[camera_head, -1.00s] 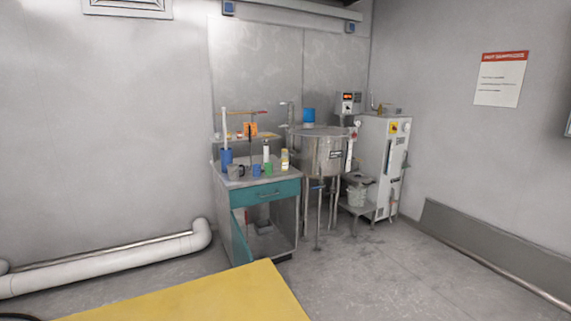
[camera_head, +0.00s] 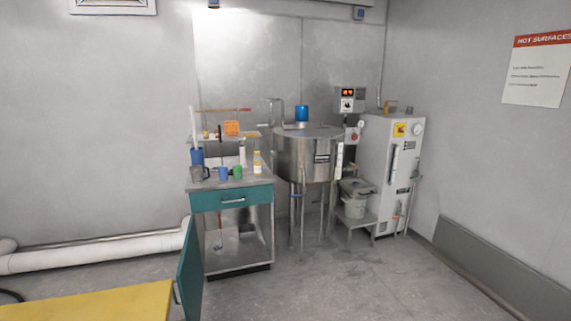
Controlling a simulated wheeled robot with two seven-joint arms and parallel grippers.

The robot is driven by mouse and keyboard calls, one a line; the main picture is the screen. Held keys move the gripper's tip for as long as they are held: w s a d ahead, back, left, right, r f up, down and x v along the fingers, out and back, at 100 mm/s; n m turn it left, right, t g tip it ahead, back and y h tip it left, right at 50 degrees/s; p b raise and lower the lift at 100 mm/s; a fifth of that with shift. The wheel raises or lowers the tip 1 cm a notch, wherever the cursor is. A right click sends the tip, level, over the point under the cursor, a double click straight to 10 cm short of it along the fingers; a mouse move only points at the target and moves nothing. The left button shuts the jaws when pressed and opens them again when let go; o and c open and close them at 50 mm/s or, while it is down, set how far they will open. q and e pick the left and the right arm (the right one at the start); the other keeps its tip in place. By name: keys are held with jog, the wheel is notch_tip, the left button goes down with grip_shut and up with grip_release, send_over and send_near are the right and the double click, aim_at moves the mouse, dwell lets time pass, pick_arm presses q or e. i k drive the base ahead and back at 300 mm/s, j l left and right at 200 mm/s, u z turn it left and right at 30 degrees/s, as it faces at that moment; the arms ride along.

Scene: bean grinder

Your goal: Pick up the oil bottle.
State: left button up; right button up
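A small bottle with yellowish contents and a light cap (camera_head: 257,163) stands upright at the right end of the cabinet top, and it looks like the oil bottle. It is small in view, so any label cannot be read. A slim white cylinder (camera_head: 242,156) stands just left of it. The cabinet (camera_head: 267,192) has a steel top and a teal drawer. Neither of my grippers shows in the head view.
Grey, blue and green mugs (camera_head: 237,173) stand left of the bottle. The teal cabinet door (camera_head: 190,270) hangs open toward me. A yellow surface (camera_head: 100,302) fills the lower left. A steel vat (camera_head: 310,158) stands right of the cabinet. Floor (camera_head: 330,285) in front is clear.

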aim_at(257, 161)
jog(key=i+l+z, duration=0.1)
jog(key=i, duration=0.4)
jog(key=i+l+z, duration=0.1)
jog(key=i+l, duration=0.2)
jog(key=i, duration=0.2)
jog(key=i+l+z, duration=0.1)
jog(key=i, duration=0.4)
